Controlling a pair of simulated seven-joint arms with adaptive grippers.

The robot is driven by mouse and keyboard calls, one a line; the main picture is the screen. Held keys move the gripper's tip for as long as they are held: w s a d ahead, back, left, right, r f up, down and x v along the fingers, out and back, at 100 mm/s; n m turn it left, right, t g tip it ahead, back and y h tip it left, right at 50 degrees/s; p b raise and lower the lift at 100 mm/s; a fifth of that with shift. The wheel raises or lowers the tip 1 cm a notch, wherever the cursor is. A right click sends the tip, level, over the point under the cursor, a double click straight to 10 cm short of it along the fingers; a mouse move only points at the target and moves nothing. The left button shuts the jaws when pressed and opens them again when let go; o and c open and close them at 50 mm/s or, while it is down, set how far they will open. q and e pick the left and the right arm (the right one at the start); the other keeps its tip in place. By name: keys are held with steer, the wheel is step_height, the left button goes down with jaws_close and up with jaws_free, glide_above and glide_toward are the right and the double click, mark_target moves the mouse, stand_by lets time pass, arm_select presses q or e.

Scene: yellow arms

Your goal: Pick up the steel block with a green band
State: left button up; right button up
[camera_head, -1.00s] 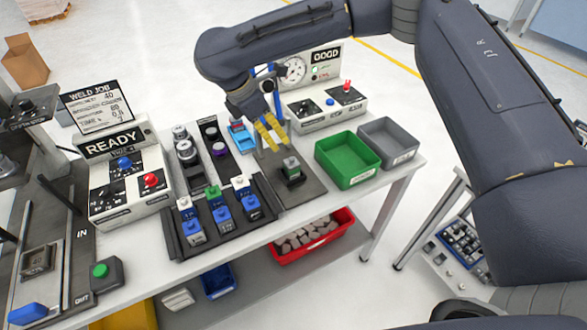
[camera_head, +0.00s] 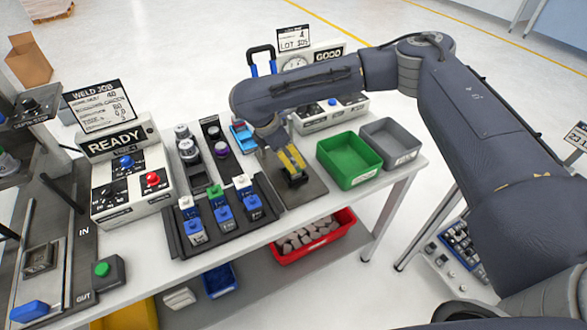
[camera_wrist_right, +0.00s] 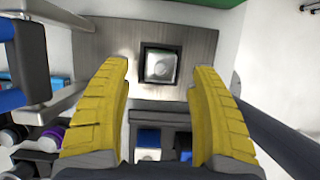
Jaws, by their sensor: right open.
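A steel block (camera_wrist_right: 161,67) sits in a dark square holder (camera_wrist_right: 147,83) on a grey plate (camera_wrist_right: 100,50) in the right wrist view. In the head view my right gripper (camera_head: 291,162) is low over the same holder (camera_head: 298,182) and hides most of the block. The yellow fingers are open. In the wrist view one finger stands left and one right of the block, with a gap on both sides. My left gripper is not in view.
A green bin (camera_head: 347,163) and a grey bin (camera_head: 391,143) stand right of the plate. A dark tray (camera_head: 236,241) with several coloured-top pieces stands to its left. Black-and-white control panels (camera_head: 130,185) stand farther left. A red bin (camera_head: 312,247) is below.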

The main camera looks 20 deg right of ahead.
mark_target(291, 159)
steer(key=shift+x, duration=1.9)
jaws_close()
